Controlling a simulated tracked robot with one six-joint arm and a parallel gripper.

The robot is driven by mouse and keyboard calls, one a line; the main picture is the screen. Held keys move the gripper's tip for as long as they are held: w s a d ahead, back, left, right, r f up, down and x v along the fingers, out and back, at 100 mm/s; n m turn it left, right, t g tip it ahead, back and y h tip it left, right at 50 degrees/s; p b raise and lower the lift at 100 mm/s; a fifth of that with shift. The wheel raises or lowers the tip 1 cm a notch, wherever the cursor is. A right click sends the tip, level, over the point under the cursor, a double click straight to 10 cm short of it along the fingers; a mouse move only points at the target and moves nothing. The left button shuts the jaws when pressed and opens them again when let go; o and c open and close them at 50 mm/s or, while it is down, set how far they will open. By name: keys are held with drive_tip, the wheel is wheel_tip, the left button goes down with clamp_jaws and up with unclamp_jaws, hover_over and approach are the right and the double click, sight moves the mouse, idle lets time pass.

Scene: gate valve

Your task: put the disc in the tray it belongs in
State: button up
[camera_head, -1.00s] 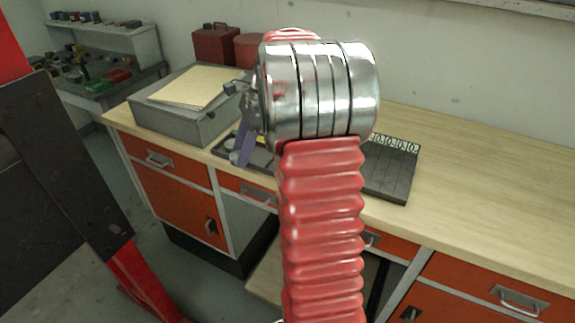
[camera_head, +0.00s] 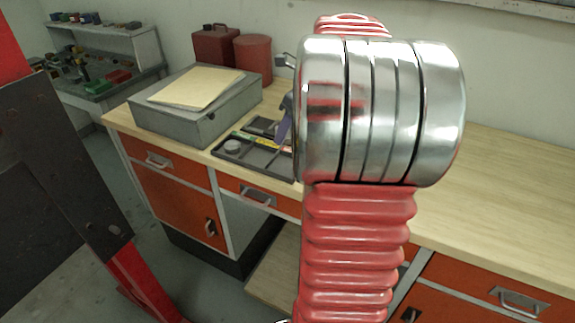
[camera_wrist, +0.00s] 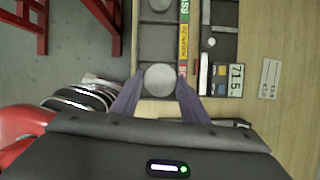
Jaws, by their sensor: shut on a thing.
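In the wrist view my gripper (camera_wrist: 160,86) has its two purple fingers closed on a round grey disc (camera_wrist: 160,76). The disc lies over the near end of a dark compartmented tray (camera_wrist: 158,44); I cannot tell how high above it. A second grey disc (camera_wrist: 159,4) sits in a farther compartment. In the head view the tray (camera_head: 226,151) lies on the bench, with a grey disc (camera_head: 233,146) in its left part. One purple finger (camera_head: 285,122) shows beside my wrist; the held disc is hidden there.
Green, yellow and red labels (camera_wrist: 184,42) run along the tray's divider. A small display reading about 71.5 (camera_wrist: 236,79) and a paper tag (camera_wrist: 269,78) lie to the right. A grey box (camera_head: 190,115) with a folder stands left of the tray. Bare bench (camera_head: 500,190) lies right of my arm.

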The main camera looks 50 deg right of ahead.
drive_tip(key=shift+f, duration=3.1)
drive_tip(key=shift+f, duration=1.85)
drive_tip(key=o, duration=1.1)
drive_tip(key=shift+f, duration=0.1)
drive_tip(key=shift+o, duration=0.2)
drive_tip(key=v, duration=1.2)
